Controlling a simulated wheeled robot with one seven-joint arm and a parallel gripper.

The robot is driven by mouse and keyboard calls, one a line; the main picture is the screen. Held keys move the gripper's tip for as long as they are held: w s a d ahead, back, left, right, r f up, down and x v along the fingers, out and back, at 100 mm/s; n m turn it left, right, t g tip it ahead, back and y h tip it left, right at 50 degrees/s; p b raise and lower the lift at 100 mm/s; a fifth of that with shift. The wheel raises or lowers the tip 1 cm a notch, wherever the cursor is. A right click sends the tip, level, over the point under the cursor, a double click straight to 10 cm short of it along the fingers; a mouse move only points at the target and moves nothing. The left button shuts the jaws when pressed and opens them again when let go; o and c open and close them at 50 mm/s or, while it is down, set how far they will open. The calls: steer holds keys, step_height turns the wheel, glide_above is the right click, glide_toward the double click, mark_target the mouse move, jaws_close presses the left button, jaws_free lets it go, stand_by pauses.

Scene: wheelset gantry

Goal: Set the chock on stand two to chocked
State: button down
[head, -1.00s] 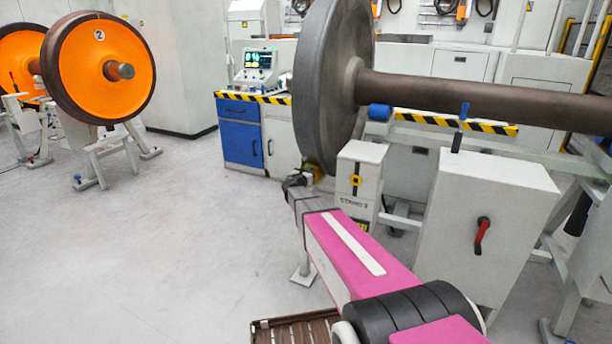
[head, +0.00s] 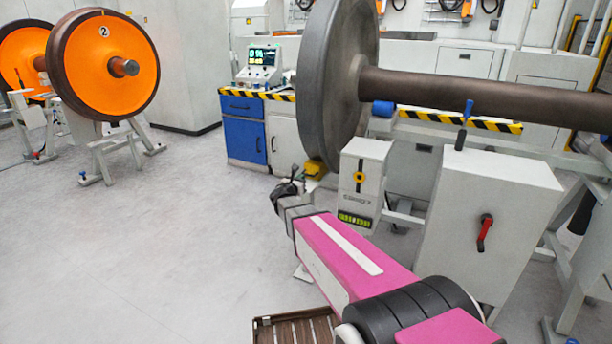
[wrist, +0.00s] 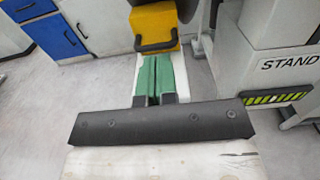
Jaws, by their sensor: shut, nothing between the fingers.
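The yellow chock (head: 315,170) sits low against the tread of the big grey wheel (head: 330,85). In the wrist view the yellow chock (wrist: 154,24) has a black handle (wrist: 156,46) on its near side. My gripper (head: 286,184) is just left of the chock in the head view. In the wrist view my gripper (wrist: 155,60) has its green-padded fingers together and empty, pointing at the handle, apparently just short of it. The stand's white post (head: 365,165) carries a yellow knob and a lit green-yellow indicator (head: 355,219); its number is unclear.
A white cabinet (head: 495,225) with a red handle stands right of my arm. A blue-drawered bench (head: 243,130) with a monitor is behind the wheel. An orange wheelset marked 2 (head: 103,65) stands at far left. The floor at left is clear.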

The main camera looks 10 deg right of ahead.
steer(key=shift+v, duration=1.15)
steer(key=s+d+f+m+g+y, duration=0.1)
steer(key=s+d+f+m+g, duration=0.35)
steer(key=s+m, duration=0.4)
steer(key=s+d+f+m+g+y, duration=0.1)
steer(key=s+d+f+m+g, duration=0.25)
steer(key=s+m+g, duration=0.4)
steer(key=s+a+f+m+g+y, duration=0.1)
steer(key=s+a+m+y, duration=0.2)
steer(key=s+m, duration=0.3)
steer(key=s+a+f+m+g+y, duration=0.1)
steer(key=s+a+m+y, duration=0.2)
steer(key=s+m+y, duration=0.2)
steer(key=s+m, duration=0.1)
steer(key=s, duration=0.2)
steer(key=shift+f+m+g+y, duration=0.3)
steer(key=shift+m, duration=0.1)
